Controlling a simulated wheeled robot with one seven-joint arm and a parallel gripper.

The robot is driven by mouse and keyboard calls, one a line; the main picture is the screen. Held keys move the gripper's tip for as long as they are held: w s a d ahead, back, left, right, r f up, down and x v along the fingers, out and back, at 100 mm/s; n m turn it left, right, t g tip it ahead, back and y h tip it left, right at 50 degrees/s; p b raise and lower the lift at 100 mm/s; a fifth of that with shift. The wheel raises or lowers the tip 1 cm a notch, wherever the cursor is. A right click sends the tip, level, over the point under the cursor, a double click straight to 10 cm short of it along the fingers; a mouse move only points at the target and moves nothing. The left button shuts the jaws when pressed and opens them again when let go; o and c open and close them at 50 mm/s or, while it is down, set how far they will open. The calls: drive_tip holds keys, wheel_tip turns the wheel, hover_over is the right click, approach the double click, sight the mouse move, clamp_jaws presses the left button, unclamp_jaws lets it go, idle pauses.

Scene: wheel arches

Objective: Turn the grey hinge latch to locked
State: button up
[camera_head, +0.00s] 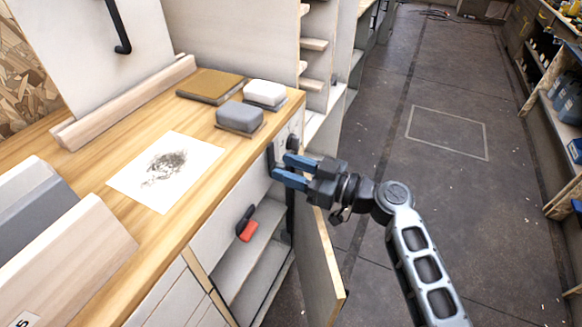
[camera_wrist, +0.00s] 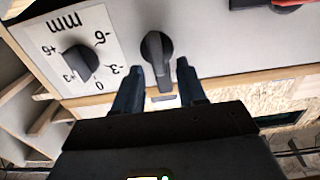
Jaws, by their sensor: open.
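The grey hinge latch (camera_wrist: 157,58) shows in the wrist view as a dark grey lever with a rounded head on a pale panel. Its narrow end points down in that picture, towards a wooden edge and a small grey plate (camera_wrist: 163,98). My gripper (camera_wrist: 160,65) is open, with one finger on each side of the lever. I cannot tell whether either finger touches it. In the head view, my gripper (camera_head: 281,166) has blue fingers at the bench's right end, and a dark part, likely the latch (camera_head: 270,157), shows just past the fingertips.
A dark dial knob (camera_wrist: 80,63) on a white "mm" scale sits beside the latch. A red and black handle (camera_head: 246,224) is lower left. An open wooden door (camera_head: 320,268) hangs below my gripper. Grey (camera_head: 239,117) and white (camera_head: 265,92) blocks stand on the bench. The right-hand floor is clear.

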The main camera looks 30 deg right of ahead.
clamp_jaws()
idle(0.6)
